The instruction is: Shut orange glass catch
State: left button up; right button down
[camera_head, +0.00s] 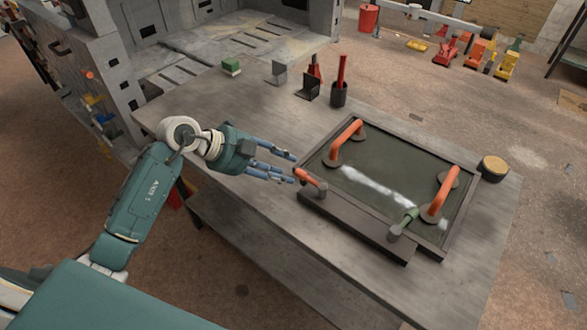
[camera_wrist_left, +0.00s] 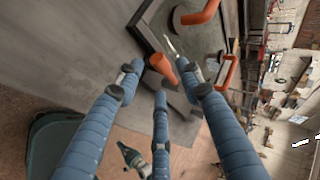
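The orange catch (camera_head: 309,178) sits at the left end of the frame's near rail (camera_head: 355,225). Its lever angles up toward my fingers. The framed dark glass pane (camera_head: 385,165) lies flat on the bench. A green catch (camera_head: 404,221) is on the same rail, farther right. My left gripper (camera_head: 288,168) is open, its blue fingers just left of the orange catch. In the left wrist view the orange catch (camera_wrist_left: 163,68) shows between the spread fingertips (camera_wrist_left: 162,85); I cannot tell whether they touch it.
Two orange handles, left (camera_head: 345,141) and right (camera_head: 440,198), stand on the pane. A dark cup with a red tool (camera_head: 339,94), a black holder (camera_head: 308,88) and a green block (camera_head: 231,66) stand at the bench's back. A round wooden-topped tin (camera_head: 493,168) is right of the frame.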

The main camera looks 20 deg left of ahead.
aim_at(297, 173)
pick_arm(q)
jog(key=shift+x, duration=2.1)
